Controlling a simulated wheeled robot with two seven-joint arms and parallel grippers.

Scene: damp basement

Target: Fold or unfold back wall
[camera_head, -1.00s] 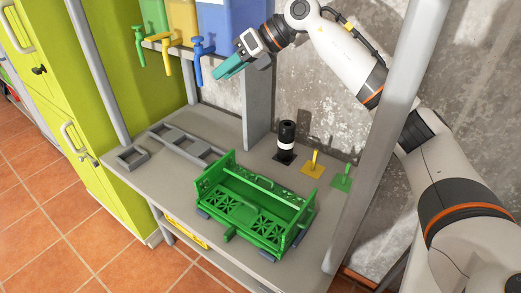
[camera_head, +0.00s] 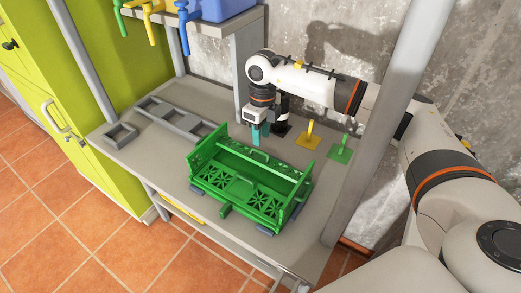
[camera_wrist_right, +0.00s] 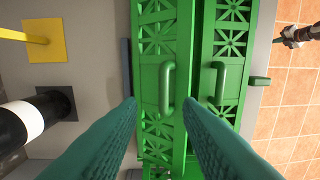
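The green crate (camera_head: 268,208) stands on the grey bench, with raised end walls. Its back wall (camera_head: 275,168) runs along the far side; whether it is upright or folded is hard to tell. In the right wrist view the back wall (camera_wrist_right: 160,15) shows a lattice and a loop handle (camera_wrist_right: 167,88). My right gripper (camera_head: 258,134) points down just behind and above the back wall. In the wrist view its teal fingers (camera_wrist_right: 158,108) are apart, with the handle ahead between their tips and nothing held. My left gripper is not in view.
A black cylinder (camera_head: 282,112), a yellow tool (camera_head: 309,134) and a green tool (camera_head: 341,150) stand behind the crate. A grey frame (camera_head: 178,121) lies left on the bench (camera_head: 165,158). A shelf post (camera_head: 388,110) stands right. Colored taps hang at upper left.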

